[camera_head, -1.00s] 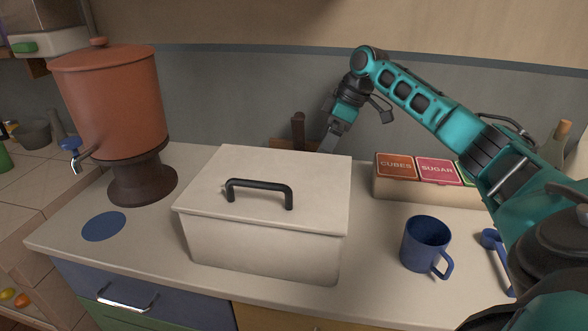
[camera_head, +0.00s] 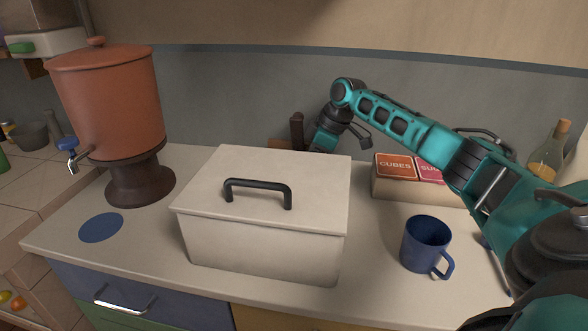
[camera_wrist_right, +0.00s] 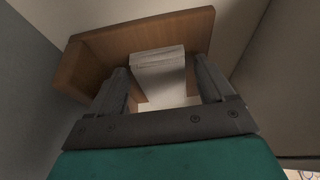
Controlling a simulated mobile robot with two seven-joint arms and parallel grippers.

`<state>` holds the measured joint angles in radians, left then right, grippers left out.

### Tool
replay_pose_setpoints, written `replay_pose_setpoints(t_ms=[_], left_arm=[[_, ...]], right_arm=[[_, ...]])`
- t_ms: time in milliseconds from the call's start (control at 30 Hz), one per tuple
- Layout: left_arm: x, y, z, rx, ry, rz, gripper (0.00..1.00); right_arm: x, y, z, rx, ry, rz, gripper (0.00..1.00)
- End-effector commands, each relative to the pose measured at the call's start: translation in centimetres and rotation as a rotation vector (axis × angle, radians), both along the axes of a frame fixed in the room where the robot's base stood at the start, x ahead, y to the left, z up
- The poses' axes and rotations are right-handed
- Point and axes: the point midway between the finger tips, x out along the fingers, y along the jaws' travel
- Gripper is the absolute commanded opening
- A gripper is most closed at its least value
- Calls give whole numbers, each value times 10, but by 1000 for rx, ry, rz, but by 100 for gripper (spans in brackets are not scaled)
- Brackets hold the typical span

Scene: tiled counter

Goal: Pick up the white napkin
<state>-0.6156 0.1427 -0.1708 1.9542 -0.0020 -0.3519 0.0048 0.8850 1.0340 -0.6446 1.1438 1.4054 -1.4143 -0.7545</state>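The white napkin (camera_wrist_right: 158,62) stands in a brown wooden holder (camera_wrist_right: 100,52) in the right wrist view. My right gripper (camera_wrist_right: 163,78) is open, with one finger on either side of the napkin and a gap visible on each side. In the head view, my right gripper reaches down behind the white lidded box (camera_head: 265,240); its fingertips and the napkin are hidden there. Part of the wooden holder (camera_head: 279,143) shows above the box's far edge. My left gripper is not in view.
A blue mug (camera_head: 425,243) stands right of the box. The wall is close behind my gripper.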

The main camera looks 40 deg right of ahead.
Motion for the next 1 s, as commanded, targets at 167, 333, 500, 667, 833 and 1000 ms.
replay_pose_setpoints(t_ms=[167, 333, 500, 667, 833, 1000], left_arm=[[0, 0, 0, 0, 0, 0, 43], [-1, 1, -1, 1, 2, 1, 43], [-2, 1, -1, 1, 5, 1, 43], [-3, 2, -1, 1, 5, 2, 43], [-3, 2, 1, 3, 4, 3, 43], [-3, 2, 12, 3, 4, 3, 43]], right_arm=[[0, 0, 0, 0, 0, 0, 64], [0, 0, 0, 0, 0, 0, 47], [0, 0, 0, 0, 0, 0, 32], [0, 0, 1, 1, -1, 0, 31], [0, 0, 3, 1, -1, 0, 31], [0, 0, 13, 1, -1, 0, 31]])
